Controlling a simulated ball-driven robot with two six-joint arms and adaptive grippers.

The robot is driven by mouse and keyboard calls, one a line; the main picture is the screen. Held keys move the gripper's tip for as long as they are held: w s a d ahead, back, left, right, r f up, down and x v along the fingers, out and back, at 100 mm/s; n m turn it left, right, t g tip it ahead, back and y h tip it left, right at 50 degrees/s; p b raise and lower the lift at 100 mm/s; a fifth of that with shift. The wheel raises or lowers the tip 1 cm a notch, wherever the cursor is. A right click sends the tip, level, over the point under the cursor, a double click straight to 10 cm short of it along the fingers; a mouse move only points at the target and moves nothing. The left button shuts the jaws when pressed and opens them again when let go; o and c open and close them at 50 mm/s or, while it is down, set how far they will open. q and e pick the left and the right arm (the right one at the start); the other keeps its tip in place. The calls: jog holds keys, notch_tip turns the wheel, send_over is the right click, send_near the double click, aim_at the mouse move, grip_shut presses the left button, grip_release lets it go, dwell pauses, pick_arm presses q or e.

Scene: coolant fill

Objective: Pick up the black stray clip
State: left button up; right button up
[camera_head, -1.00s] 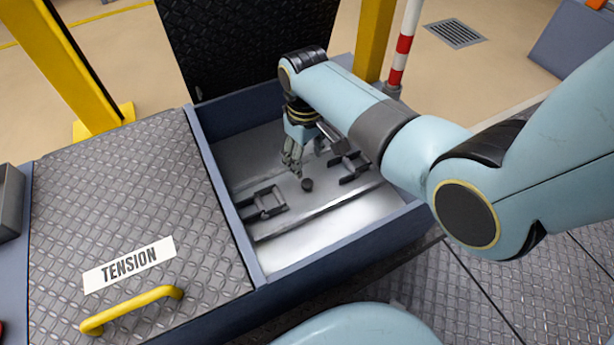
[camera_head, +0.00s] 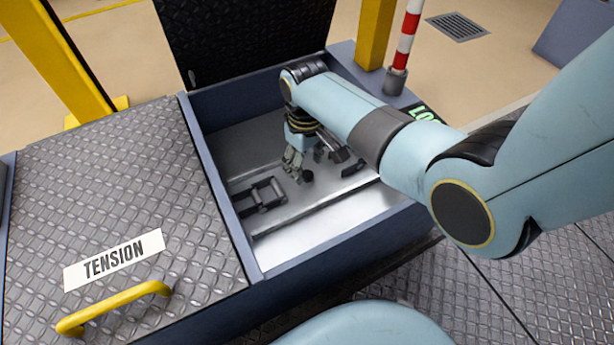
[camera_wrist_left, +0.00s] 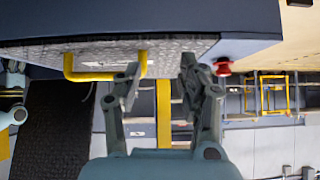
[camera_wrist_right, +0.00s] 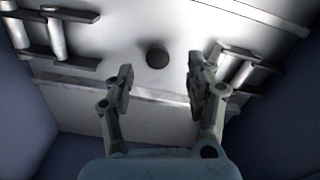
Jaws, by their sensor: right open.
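The black stray clip (camera_head: 307,175) shows as a small dark round piece on the metal floor of the open bin. In the right wrist view the clip (camera_wrist_right: 157,57) lies ahead of and between the fingertips, with nothing gripping it. My right gripper (camera_head: 293,160) points down into the bin, just beside the clip in the head view. Its fingers are apart and empty in the right wrist view (camera_wrist_right: 160,80). My left gripper (camera_wrist_left: 158,82) is open and empty in front of the closed lid's yellow handle (camera_wrist_left: 82,70); it is outside the head view.
A dark bracket (camera_head: 262,194) stands left of the clip; another (camera_wrist_right: 240,70) is at right, mostly hidden by my arm in the head view. The bin's blue walls (camera_head: 222,190) surround the floor. A raised lid (camera_head: 245,40) stands behind; the TENSION lid (camera_head: 120,200) lies left.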

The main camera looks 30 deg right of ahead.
aim_at(306, 173)
notch_tip(306, 173, down, 2)
jog(key=shift+w+d+f+b, duration=0.1)
jog(key=shift+b, duration=0.7)
jog(key=shift+f+b, duration=0.7)
jog(key=shift+f, duration=0.15)
pick_arm(q)
jog(key=w+d+r+m+t+h, duration=0.1)
jog(key=w+r+t, duration=0.5)
jog(key=r+t, duration=0.1)
jog(key=shift+d+r, duration=0.2)
jog(key=shift+r, duration=0.3)
pick_arm(e)
jog(key=c, duration=0.8)
